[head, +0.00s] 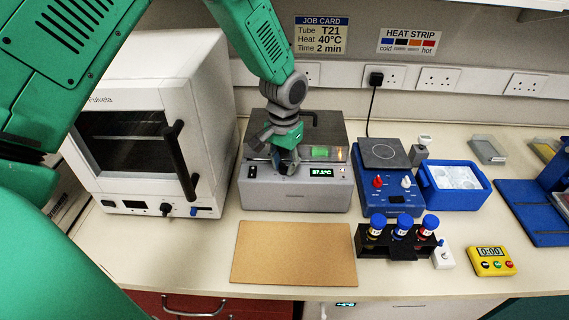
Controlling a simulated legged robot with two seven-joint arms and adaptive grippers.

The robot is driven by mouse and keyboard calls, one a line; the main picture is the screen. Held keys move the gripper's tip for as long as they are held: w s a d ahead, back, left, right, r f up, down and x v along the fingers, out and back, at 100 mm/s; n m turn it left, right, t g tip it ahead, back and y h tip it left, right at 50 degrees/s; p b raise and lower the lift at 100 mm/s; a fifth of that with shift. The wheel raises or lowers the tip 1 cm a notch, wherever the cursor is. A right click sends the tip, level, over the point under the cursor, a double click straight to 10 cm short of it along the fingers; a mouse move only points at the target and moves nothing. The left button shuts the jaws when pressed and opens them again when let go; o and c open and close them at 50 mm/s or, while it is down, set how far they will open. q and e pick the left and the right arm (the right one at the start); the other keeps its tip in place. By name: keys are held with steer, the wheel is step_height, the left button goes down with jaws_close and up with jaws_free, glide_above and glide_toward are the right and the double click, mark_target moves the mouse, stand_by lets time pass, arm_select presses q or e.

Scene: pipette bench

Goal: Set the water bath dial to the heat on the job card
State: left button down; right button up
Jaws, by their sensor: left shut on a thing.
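The water bath (295,197) is a grey box with a dark lid (325,125) at the back of the bench, left of centre. Its small green display (321,172) reads about 37.1°C. My left gripper (286,168) reaches down to the bath's front edge, left of the display, and is shut on the dial, which the fingers hide. The job card (320,36) on the wall reads Tube T21, Heat 40°C, Time 2 min. My right gripper is not in view.
A white oven (205,75) stands close on the left. A blue hotplate stirrer (390,198) and a blue ice box (453,203) stand right. In front are a cork mat (294,253), a black rack (375,245) with capped tubes, and a yellow timer (490,262).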

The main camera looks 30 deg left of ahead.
arm_select(q)
steer(key=shift+w+r, duration=0.2)
steer(key=shift+w, duration=0.1)
steer(key=c, duration=1.3)
jaws_free()
steer(key=shift+f, duration=0.15)
steer(key=shift+s, duration=0.1)
steer(key=shift+a+r, duration=0.1)
steer(key=shift+r, duration=0.25)
step_height(320, 180, up, 11)
